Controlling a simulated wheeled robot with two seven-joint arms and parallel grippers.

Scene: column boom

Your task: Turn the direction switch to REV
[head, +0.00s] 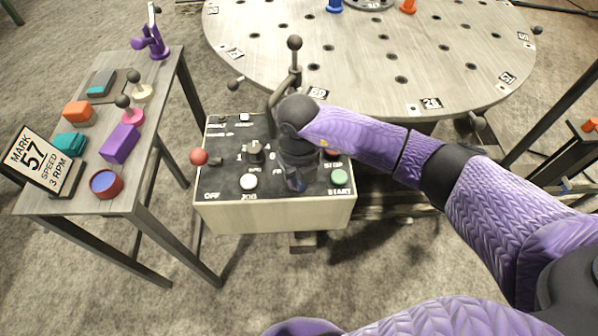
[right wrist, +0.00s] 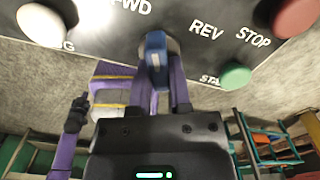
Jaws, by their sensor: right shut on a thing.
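The control box (head: 275,215) has a black top with labelled controls. In the right wrist view the direction switch (right wrist: 156,62) is a blue lever between the printed words FWD (right wrist: 132,5) and REV (right wrist: 207,30). My right gripper (head: 296,184) comes down onto the panel from above. In the right wrist view its two purple fingers (right wrist: 162,85) are closed around the blue lever. In the head view my wrist and hand hide most of the switch. I cannot tell exactly which label the lever points to. My left gripper is not in view.
Close by are a green START button (head: 339,177), a red STOP button (right wrist: 297,17), a white JOG button (head: 248,181), a black rotary knob (head: 255,152) and a red-ball lever (head: 199,157). A round table (head: 350,75) stands behind; a side table (head: 165,100) with several objects stands left.

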